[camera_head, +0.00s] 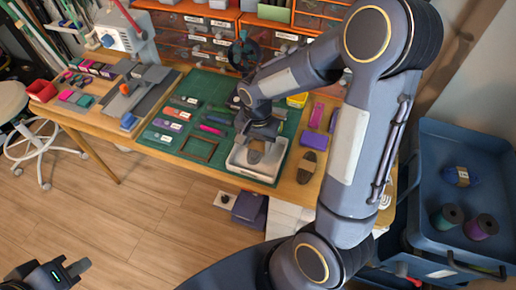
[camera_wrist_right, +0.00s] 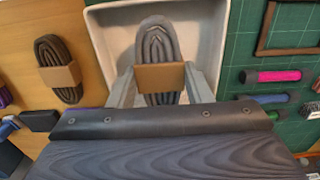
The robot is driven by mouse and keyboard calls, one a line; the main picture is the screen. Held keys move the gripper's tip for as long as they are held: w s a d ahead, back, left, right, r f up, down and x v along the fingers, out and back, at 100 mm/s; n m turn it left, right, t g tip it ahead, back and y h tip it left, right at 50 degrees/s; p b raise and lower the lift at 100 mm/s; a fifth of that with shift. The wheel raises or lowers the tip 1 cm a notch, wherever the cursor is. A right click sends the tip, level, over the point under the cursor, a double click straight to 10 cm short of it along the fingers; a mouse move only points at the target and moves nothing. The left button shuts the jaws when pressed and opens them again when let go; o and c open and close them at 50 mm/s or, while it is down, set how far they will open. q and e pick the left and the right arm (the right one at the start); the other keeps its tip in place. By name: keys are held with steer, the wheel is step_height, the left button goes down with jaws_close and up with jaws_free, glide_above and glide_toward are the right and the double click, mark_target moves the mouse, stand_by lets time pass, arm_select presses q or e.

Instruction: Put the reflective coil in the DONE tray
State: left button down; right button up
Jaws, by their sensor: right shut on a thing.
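A grey coil with pale streaks (camera_wrist_right: 155,40) and a brown paper band, which I take for the reflective coil, is in the right wrist view. My right gripper (camera_wrist_right: 160,80) is shut on it, one finger on each side of the band. The coil is over or inside the white tray (camera_wrist_right: 100,35); I cannot tell whether it touches the floor. In the head view the white tray (camera_head: 236,163) stands at the mat's front edge, under my right gripper (camera_head: 257,143). My left gripper (camera_head: 82,268) is far from the table at bottom left; its finger gap is unclear.
A dark banded coil (camera_head: 306,167) lies on the wood right of the tray, also in the right wrist view (camera_wrist_right: 55,60). An empty brown frame (camera_head: 199,147) and several coloured cord pieces lie on the green mat (camera_head: 215,85). A blue cart (camera_head: 440,150) holds spools at right.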

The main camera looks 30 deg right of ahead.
mark_target(258, 150)
steer(key=shift+w+d+f, duration=0.1)
steer(key=shift+f, duration=0.85)
steer(key=shift+w+d+f, duration=0.1)
steer(key=shift+f, duration=0.85)
steer(key=shift+f+b, duration=0.2)
steer(key=shift+b, duration=0.2)
steer(key=o, duration=1.1)
steer(key=shift+c, duration=0.2)
steer(key=shift+r, duration=0.15)
